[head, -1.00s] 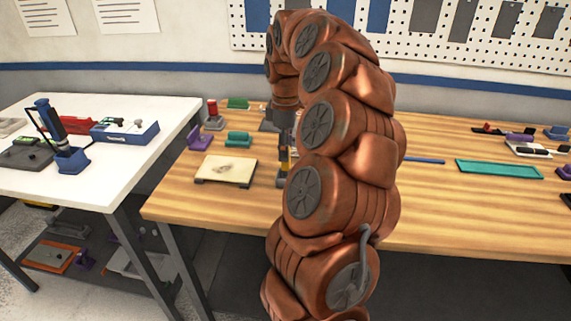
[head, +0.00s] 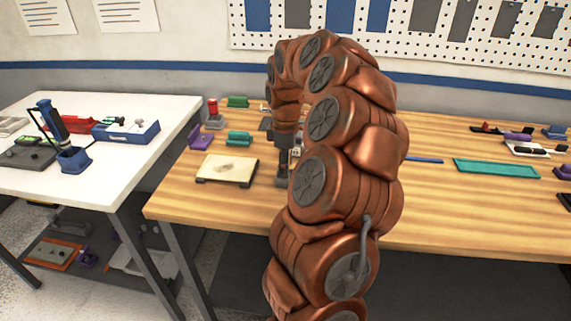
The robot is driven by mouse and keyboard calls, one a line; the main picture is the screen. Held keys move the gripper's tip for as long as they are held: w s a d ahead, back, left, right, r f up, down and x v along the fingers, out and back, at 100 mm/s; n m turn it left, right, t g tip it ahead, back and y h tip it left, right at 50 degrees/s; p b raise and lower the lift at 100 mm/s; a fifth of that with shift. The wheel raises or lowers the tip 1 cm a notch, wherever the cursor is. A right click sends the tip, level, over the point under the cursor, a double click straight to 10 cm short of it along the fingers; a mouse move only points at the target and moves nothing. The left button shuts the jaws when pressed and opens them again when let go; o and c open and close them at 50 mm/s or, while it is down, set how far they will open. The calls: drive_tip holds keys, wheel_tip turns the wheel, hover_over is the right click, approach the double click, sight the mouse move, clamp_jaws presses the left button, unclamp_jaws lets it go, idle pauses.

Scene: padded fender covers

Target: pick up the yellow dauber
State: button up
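My gripper (head: 283,178) points down over the wooden bench, just right of the cream board, at the left edge of my copper arm. It is small and dark here, and I cannot tell whether its fingers are open or shut, or whether anything is between them. I cannot make out the yellow dauber; my gripper and arm hide part of the bench there.
The cream board (head: 227,169) lies left of my gripper. Behind it are a purple piece (head: 200,138), a teal block (head: 239,138) and a red-topped item (head: 213,113). A teal tray (head: 497,168) lies right. A white table (head: 112,169) stands left.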

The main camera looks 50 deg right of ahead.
clamp_jaws()
drive_tip(key=shift+r, duration=0.1)
idle(0.3)
